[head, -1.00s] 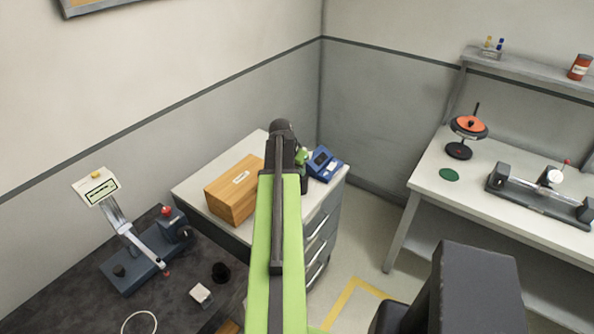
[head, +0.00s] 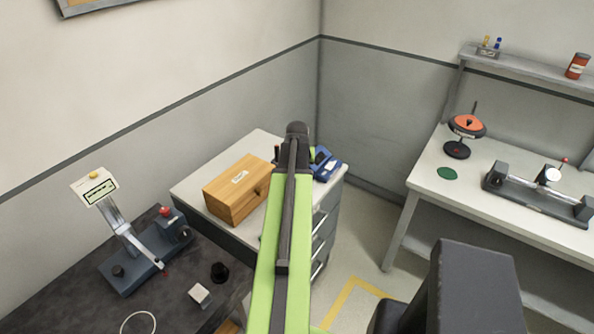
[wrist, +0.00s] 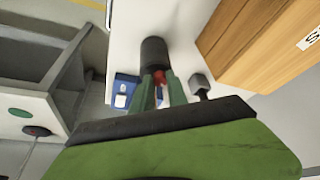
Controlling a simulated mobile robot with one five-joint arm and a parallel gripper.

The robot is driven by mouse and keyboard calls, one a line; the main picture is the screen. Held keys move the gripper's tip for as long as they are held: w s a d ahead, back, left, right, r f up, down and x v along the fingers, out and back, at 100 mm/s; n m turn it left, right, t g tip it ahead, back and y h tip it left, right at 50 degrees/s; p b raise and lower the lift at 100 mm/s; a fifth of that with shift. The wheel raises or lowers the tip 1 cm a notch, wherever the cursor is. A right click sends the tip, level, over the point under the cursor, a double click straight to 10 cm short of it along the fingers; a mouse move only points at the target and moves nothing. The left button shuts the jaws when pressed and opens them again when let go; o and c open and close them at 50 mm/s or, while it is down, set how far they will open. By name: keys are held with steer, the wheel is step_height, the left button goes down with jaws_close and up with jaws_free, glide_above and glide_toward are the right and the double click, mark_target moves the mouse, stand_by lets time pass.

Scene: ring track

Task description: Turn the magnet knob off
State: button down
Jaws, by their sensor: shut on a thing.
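In the wrist view my gripper (wrist: 161,92) has its two green fingers close together around a small red part (wrist: 158,76). The red part meets the end of a dark cylinder (wrist: 153,53) just beyond the fingertips, over the white cabinet top. I take the red part to be the magnet knob, but its marking and its turn cannot be read. In the head view my arm hides the fingertips and the held part; only the dark wrist end (head: 296,131) shows, between the wooden box and the blue device.
A wooden box (head: 236,192) stands left of my arm on the white cabinet (head: 186,190). A blue device (head: 326,165) stands just right of it and also shows in the wrist view (wrist: 122,92). A workbench (head: 425,180) stands further right.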

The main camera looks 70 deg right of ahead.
stand_by(0.3)
steer(key=c, duration=1.3)
jaws_free()
steer(key=p+v, duration=1.6)
steer(key=v, duration=0.1)
steer(key=shift+r, duration=0.25)
steer(key=shift+s, duration=0.1)
